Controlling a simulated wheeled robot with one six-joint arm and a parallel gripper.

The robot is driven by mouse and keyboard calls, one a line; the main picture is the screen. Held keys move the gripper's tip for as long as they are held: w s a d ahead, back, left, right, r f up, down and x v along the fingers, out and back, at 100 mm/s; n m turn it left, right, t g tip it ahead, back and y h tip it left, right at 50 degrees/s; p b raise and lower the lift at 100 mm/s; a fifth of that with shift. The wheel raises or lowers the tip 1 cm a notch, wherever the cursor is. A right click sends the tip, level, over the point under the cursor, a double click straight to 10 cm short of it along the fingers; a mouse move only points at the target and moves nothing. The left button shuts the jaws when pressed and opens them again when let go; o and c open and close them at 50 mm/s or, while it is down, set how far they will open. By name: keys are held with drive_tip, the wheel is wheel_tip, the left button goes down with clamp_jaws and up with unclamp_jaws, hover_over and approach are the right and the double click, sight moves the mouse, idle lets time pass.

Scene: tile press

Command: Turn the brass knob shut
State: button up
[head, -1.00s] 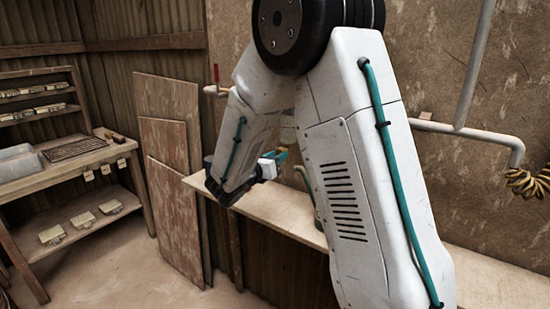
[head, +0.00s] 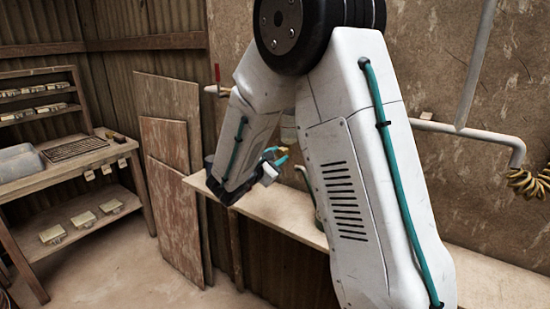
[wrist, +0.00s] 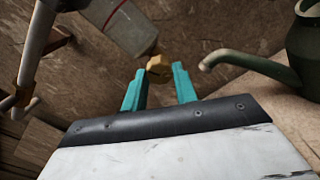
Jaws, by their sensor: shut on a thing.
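The brass knob (wrist: 159,64) is a small, faceted, yellow-brown piece between the teal fingertips of my gripper (wrist: 159,70) in the wrist view. My gripper is shut on it, with one finger on each side. In the head view my gripper (head: 277,156) is at the end of my bent arm, above the wall bench, and only a bit of the knob (head: 286,150) shows. I cannot tell the knob's turn angle. A pale vessel (wrist: 122,24) with a red line is just beyond the knob; its lower end is close to the knob.
A green can (wrist: 303,50) stands right of my gripper, its spout reaching close to my right finger. A pale pipe (wrist: 36,45) runs at the left in the wrist view. The bench (head: 285,213) lies below. A red-handled tap (head: 217,75) is on the wall at left.

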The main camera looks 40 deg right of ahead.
drive_tip(key=m, duration=0.5)
drive_tip(key=shift+s+d, duration=0.1)
drive_tip(key=shift+d, duration=0.05)
idle(0.4)
drive_tip(key=o, duration=1)
drive_tip(key=shift+c, duration=0.2)
drive_tip(key=v, duration=0.7)
drive_tip(key=shift+a, duration=0.4)
drive_tip(key=shift+s, duration=0.1)
